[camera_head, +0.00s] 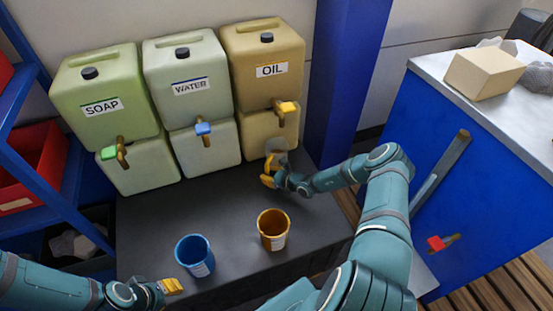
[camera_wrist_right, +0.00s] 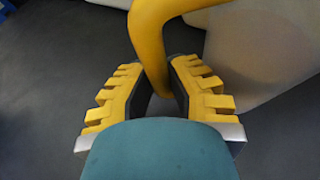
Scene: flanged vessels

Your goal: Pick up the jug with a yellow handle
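The jug (camera_head: 277,146) is small and greyish, with a yellow handle (camera_head: 267,166), under the oil tank's tap at the back of the dark table. My right gripper (camera_head: 270,178) is at the handle. In the right wrist view the curved yellow handle (camera_wrist_right: 150,45) passes between the two yellow-padded fingers (camera_wrist_right: 160,85), which appear to press it from both sides. A pale body (camera_wrist_right: 262,45), apparently the jug's, fills the upper right there. In the head view my arm and gripper hide part of the jug. My left gripper (camera_head: 170,287) is low at the left, away from the jug.
Tanks marked soap (camera_head: 100,108), water (camera_head: 190,88) and oil (camera_head: 268,70) stand along the wall. A blue cup (camera_head: 194,257) and an orange-brown cup (camera_head: 273,230) stand on the front of the table (camera_head: 160,220). A blue cabinet (camera_head: 460,190) is on the right.

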